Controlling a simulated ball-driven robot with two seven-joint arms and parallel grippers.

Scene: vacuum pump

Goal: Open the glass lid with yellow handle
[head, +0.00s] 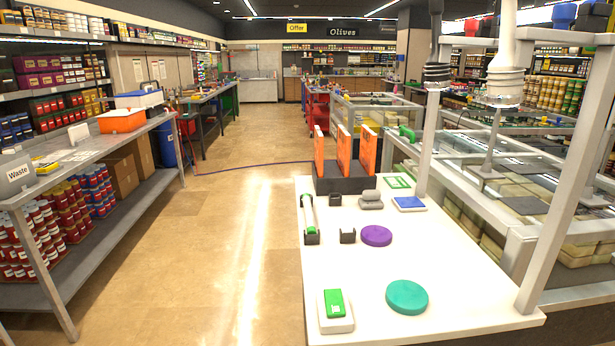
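Glass-topped display cases (570,165) stand on the right, with framed glass panels over rows of packed goods. I cannot make out a yellow handle on any of them. A green handle-like piece (407,133) sits at the near left corner of a glass case behind the white table. A white ribbed device (505,62) hangs at the upper right, with a thin rod down to a flat grey plate (487,172) over the glass. Neither of my grippers shows in the head view.
A white table (450,265) in front bears a purple disc (376,236), a teal disc (407,297) and orange upright panels (344,150) in a dark block. Grey posts (570,180) rise at its right. The aisle floor (225,230) is clear; a shelf bench (110,150) stands left.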

